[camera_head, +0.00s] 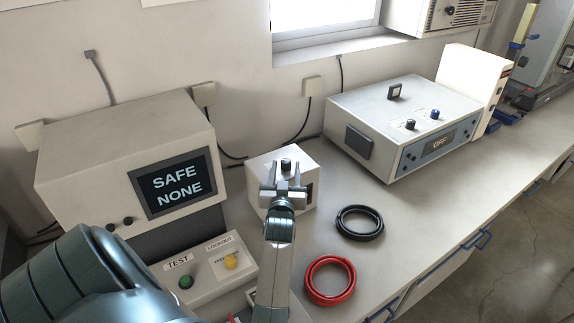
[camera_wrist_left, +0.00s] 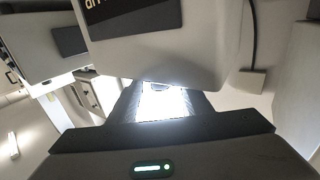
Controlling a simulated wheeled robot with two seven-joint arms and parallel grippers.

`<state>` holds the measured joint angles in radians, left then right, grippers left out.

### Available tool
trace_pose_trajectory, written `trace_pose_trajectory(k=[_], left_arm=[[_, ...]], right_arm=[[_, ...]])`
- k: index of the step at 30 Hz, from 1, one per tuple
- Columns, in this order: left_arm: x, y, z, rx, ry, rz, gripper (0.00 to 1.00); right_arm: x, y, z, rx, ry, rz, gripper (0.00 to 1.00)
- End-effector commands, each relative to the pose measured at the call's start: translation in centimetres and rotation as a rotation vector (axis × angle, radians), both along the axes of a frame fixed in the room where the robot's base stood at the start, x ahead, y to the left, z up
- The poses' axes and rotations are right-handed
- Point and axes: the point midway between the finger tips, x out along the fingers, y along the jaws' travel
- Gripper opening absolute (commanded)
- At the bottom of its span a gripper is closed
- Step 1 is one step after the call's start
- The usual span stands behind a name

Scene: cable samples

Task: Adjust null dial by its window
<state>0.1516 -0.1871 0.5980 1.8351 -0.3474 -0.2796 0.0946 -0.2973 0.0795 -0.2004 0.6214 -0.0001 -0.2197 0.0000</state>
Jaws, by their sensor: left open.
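A small white box (camera_head: 262,166) stands on the bench, with a black knob (camera_head: 287,163) on its top; I take this knob to be the null dial. My left gripper (camera_head: 285,177) is open at the box, its two fingers apart on either side of the knob in the head view. I cannot tell whether they touch it. In the left wrist view a pale housing (camera_wrist_left: 165,55) fills the top middle, with a dark window (camera_wrist_left: 130,15) whose amber lettering is cut off. The left gripper (camera_wrist_left: 160,103) shows below it. My right gripper is out of view.
A unit with a screen reading "SAFE NONE" (camera_head: 173,183) stands left, with a green button (camera_head: 185,282) and yellow button (camera_head: 230,262) below. An instrument reading "OFF" (camera_head: 439,143) stands right. Black (camera_head: 360,222) and red (camera_head: 330,280) cable coils lie on the bench.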

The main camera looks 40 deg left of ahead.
Motion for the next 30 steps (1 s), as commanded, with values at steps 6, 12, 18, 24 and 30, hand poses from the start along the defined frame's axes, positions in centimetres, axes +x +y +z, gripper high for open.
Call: trace_pose_trajectory(k=[6,12,18,24,30], left_arm=[[-0.02,-0.01,0.00,0.000,0.000,0.000,0.45],[-0.01,-0.01,0.01,0.000,0.000,0.000,0.14],[0.00,0.01,0.03,0.000,0.000,-0.001,0.04],[-0.02,0.05,0.11,0.001,0.001,-0.016,0.04],[-0.13,0.23,0.23,0.004,0.002,-0.061,0.04]], right_arm=[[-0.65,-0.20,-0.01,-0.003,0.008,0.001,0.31],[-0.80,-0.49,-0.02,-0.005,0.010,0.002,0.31],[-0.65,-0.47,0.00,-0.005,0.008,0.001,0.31],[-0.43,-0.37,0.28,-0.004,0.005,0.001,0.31],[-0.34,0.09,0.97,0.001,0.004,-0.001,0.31]])
